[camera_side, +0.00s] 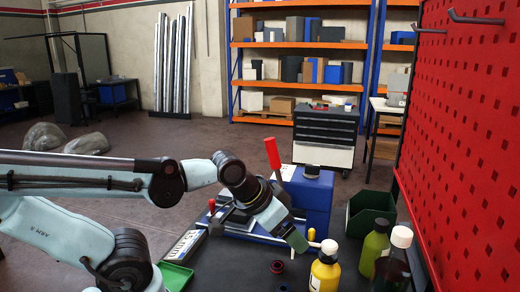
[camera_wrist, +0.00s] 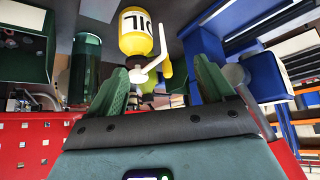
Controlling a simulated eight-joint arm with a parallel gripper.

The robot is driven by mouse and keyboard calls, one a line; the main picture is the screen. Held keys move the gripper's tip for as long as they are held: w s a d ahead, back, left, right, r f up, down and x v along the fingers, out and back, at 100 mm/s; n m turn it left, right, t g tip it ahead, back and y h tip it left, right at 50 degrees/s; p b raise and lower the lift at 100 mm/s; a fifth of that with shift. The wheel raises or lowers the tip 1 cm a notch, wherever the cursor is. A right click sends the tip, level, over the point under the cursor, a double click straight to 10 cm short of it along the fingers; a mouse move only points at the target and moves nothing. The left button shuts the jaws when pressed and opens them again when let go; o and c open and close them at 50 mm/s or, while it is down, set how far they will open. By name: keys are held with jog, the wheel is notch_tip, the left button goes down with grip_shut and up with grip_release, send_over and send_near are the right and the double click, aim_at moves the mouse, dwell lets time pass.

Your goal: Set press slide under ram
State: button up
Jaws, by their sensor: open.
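The blue press (camera_side: 312,195) stands on the dark table, with a dark cap on top and a red-handled lever (camera_side: 272,153) rising on its left. Its low blue base (camera_side: 250,232) runs left, with a smaller red-knobbed lever (camera_side: 212,206) near its end. I cannot clearly tell the slide from the base; my wrist partly covers that area. My gripper (camera_side: 297,240) points down in front of the press. In the wrist view its green fingers (camera_wrist: 160,82) are apart and nothing is clearly held.
A yellow bottle (camera_side: 325,272) stands close to the right of my gripper. A green bottle (camera_side: 375,246) and a dark bottle (camera_side: 392,270) stand further right, by a dark green bin (camera_side: 371,208) and the red pegboard (camera_side: 470,130). A green tray (camera_side: 176,276) lies at left.

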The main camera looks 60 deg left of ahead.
notch_tip(320, 180, up, 5)
jog(key=shift+r, duration=0.2)
jog(key=c, duration=0.6)
jog(key=shift+o, duration=0.2)
notch_tip(320, 180, up, 14)
jog(key=r, duration=0.1)
jog(key=n+g, duration=0.7)
jog(key=n, duration=0.5)
send_over(212, 200)
notch_tip(212, 200, down, 18)
notch_tip(212, 200, down, 13)
jog(key=shift+s+f, duration=0.1)
grip_shut()
